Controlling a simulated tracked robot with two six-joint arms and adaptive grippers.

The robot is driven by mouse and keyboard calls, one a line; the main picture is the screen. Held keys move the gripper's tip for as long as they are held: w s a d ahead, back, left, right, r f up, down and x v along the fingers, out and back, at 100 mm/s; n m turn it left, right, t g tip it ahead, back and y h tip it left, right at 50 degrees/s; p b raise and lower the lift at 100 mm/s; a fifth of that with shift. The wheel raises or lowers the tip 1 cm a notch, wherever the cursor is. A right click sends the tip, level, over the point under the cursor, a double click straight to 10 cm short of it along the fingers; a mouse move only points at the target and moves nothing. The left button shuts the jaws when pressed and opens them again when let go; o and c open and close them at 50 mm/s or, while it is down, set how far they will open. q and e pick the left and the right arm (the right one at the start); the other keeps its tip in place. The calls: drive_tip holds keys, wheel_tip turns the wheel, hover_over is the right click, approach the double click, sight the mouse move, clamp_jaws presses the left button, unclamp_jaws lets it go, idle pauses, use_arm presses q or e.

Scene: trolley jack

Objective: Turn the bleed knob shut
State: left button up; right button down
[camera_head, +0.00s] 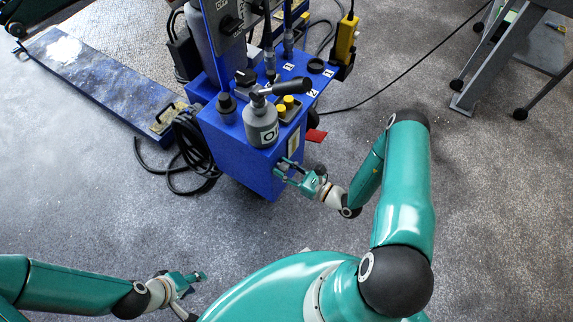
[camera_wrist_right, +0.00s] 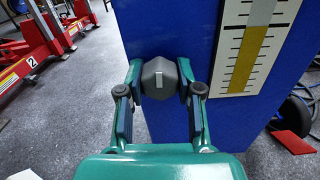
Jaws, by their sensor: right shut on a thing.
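The bleed knob (camera_wrist_right: 159,80) is a dark grey faceted knob on the blue cabinet's side in the right wrist view. A short white mark on its face stands nearly upright. My right gripper (camera_wrist_right: 160,88) is shut on the knob, one finger on each side. In the head view the right gripper (camera_head: 287,174) is at the cabinet's near right face, and the knob is hidden or too small to tell there. My left gripper (camera_head: 197,290) is low at the left, away from the cabinet, with its fingers apart and empty.
A scale with a yellow bar (camera_wrist_right: 247,58) is right of the knob. A red flap (camera_head: 316,136) juts out behind. Cables (camera_head: 192,145) lie left.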

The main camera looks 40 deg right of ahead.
drive_tip(key=shift+d+f+n, duration=0.1)
drive_tip(key=shift+f+n, duration=0.15)
drive_tip(key=shift+n, duration=0.15)
drive_tip(key=c, duration=0.8)
unclamp_jaws()
drive_tip(key=shift+w, duration=0.1)
drive_tip(key=shift+o, duration=0.3)
drive_tip(key=v, duration=1.2)
